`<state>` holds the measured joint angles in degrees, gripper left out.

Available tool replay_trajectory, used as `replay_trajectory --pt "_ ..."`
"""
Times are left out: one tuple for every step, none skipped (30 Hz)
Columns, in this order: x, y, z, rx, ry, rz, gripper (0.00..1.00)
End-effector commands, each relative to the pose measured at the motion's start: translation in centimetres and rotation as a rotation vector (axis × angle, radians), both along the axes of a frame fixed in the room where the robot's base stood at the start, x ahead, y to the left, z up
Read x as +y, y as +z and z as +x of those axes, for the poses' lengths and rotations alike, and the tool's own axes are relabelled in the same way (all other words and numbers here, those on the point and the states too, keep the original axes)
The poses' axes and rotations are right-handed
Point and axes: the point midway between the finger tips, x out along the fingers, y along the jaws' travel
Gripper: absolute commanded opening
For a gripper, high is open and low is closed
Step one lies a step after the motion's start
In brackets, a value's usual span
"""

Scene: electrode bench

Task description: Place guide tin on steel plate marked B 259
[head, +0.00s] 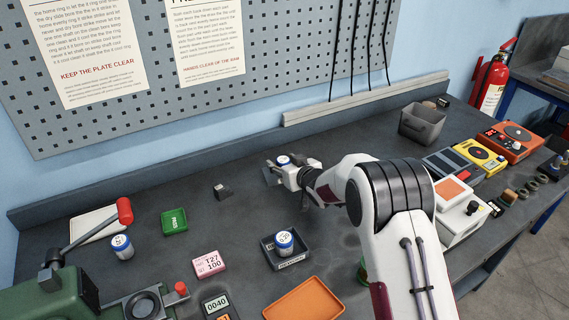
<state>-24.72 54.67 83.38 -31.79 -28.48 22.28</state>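A small tin with a blue top and white side (284,160) is at the end of my gripper (277,171), over the back middle of the bench. The fingers are small in the picture, and I cannot tell whether they grip the tin. A second blue and white tin (285,239) stands upright in a dark square tray (296,262) with a pale label on its front. A third blue and white tin (122,246) stands upright on the left. The lettering on the tins and the tray is too small to read, so I cannot tell which is the guide tin or which piece is marked B 259.
A green box (174,222), a pink T27 100 block (209,263) and an orange tray (304,299) lie on the bench. A red-ended lever (124,210) stands on the left. A grey bin (422,124) and instruments (478,158) line the right side.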

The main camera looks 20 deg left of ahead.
Motion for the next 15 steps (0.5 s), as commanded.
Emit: replay_trajectory --pt "0.0 0.1 0.0 0.0 0.0 0.0 0.46" --pt "0.0 0.1 0.0 0.0 0.0 0.0 0.46" --pt "0.0 0.2 0.0 0.0 0.0 0.0 0.46" --pt "0.0 0.3 0.0 -0.001 0.0 -0.001 0.46" --pt "0.0 0.4 0.0 -0.001 0.0 -0.001 0.46" --pt "-0.1 0.3 -0.1 0.001 0.0 -0.001 0.46" --pt "-0.2 0.4 -0.2 0.001 0.0 -0.001 0.46" --pt "-0.2 0.4 -0.3 0.001 0.0 -0.001 0.46" --pt "-0.4 0.5 -0.4 0.0 0.0 0.0 0.46" --pt "-0.4 0.6 -0.5 0.001 0.0 0.001 0.46" --pt "-0.5 0.7 -0.6 0.0 0.0 0.001 0.46" --pt "-0.7 0.8 -0.8 0.001 0.0 0.001 0.46" --pt "-0.8 0.9 -1.0 0.001 0.0 0.001 0.46" --pt "-1.0 1.0 -1.1 0.0 0.0 0.0 0.46" --pt "-1.2 1.0 -1.4 0.001 0.0 -0.001 0.46"
